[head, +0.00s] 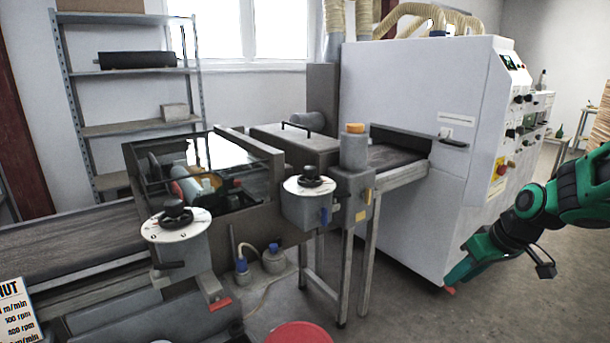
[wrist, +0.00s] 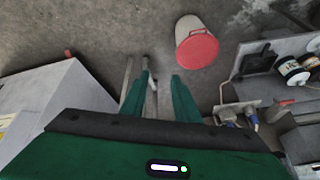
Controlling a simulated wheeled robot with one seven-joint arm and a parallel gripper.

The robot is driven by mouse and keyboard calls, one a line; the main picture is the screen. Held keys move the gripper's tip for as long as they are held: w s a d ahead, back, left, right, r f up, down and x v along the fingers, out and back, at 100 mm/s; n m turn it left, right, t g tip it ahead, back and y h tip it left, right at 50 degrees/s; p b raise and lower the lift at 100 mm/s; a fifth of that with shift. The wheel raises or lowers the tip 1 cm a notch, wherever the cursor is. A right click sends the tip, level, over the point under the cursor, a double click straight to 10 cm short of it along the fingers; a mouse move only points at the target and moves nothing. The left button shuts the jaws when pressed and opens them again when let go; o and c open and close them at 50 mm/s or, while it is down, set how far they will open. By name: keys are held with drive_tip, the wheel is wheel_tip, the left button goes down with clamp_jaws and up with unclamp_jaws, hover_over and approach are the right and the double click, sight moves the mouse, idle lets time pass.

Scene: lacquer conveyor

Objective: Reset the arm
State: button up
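My green arm enters the head view from the right edge. My gripper (head: 455,280) hangs in front of the white machine's lower right side, pointing down and to the left. In the wrist view, my gripper (wrist: 160,78) shows two green fingers with a gap between them, so it is open. Nothing is between the fingers except the view of the floor and a pale metal leg behind them. The fingertips touch nothing that I can see.
A lacquer conveyor (head: 70,245) with dial boxes runs into the white machine (head: 410,120). A red-lidded bucket (head: 298,333) stands on the floor and shows in the wrist view (wrist: 197,45). Grey shelving (head: 130,128) stands at the back left.

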drive_tip(key=s+d+r+m+g, duration=0.1)
drive_tip(key=s+m, duration=0.2)
drive_tip(key=s, duration=0.6)
drive_tip(key=s+d+m+g+h, duration=0.1)
drive_tip(key=s+d+m+g, duration=0.1)
drive_tip(key=s, duration=0.7)
drive_tip(key=s+d+r+m+g+h, duration=0.1)
drive_tip(key=s+m, duration=0.3)
drive_tip(key=s, duration=0.5)
drive_tip(key=shift+s+d+r+g, duration=0.25)
drive_tip(key=shift+r+g, duration=0.05)
